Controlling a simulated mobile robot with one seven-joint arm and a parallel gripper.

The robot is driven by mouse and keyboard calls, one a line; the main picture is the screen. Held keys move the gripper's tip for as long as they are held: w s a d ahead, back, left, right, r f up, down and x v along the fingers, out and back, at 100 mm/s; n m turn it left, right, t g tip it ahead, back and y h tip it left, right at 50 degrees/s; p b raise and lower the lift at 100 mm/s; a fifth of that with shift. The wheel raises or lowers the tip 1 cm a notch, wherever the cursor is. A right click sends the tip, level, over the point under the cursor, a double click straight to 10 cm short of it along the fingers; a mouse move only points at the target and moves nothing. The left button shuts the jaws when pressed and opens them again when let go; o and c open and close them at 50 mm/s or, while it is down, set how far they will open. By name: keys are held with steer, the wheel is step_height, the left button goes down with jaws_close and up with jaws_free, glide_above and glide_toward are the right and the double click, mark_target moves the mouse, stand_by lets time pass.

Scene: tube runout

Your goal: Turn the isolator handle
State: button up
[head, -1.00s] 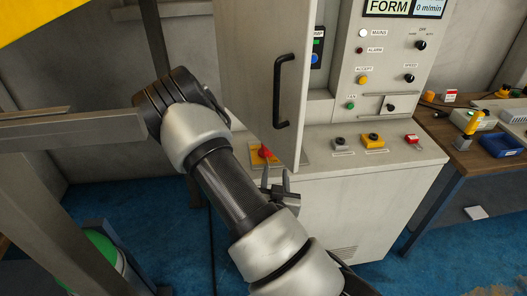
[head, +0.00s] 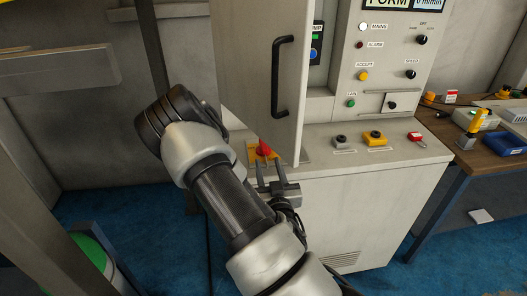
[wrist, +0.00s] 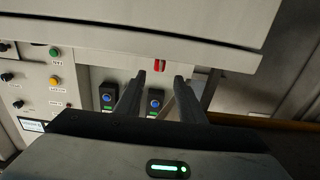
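The isolator handle (head: 264,148) is red and sits on a yellow plate (head: 252,154) on the cabinet's ledge, beside the lower edge of the hanging door. In the head view my gripper (head: 269,168) is just below the handle, with its two fingers apart and pointing up at it. In the wrist view the red handle (wrist: 160,64) shows beyond the gap between my open fingertips (wrist: 160,77). It appears apart from both fingers, and nothing is held. Part of the handle is hidden in the wrist view by a pale edge.
The open cabinet door (head: 247,65) with a black pull (head: 281,77) hangs close above the handle. A wooden bench (head: 470,155) stands far right.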

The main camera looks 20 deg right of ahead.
mark_target(264, 146)
steer(key=w+f+b, duration=0.1)
steer(key=b, duration=0.3)
steer(key=shift+w, duration=0.25)
steer(key=b, duration=0.4)
steer(key=shift+w+d+b, duration=0.2)
steer(key=shift+d+b, duration=0.1)
steer(key=shift+b, duration=0.1)
steer(key=x, duration=0.8)
steer(key=shift+w+d+r, duration=0.15)
steer(key=shift+w+r, duration=0.15)
steer(key=shift+w, duration=0.05)
steer(key=shift+c, duration=0.4)
jaws_close()
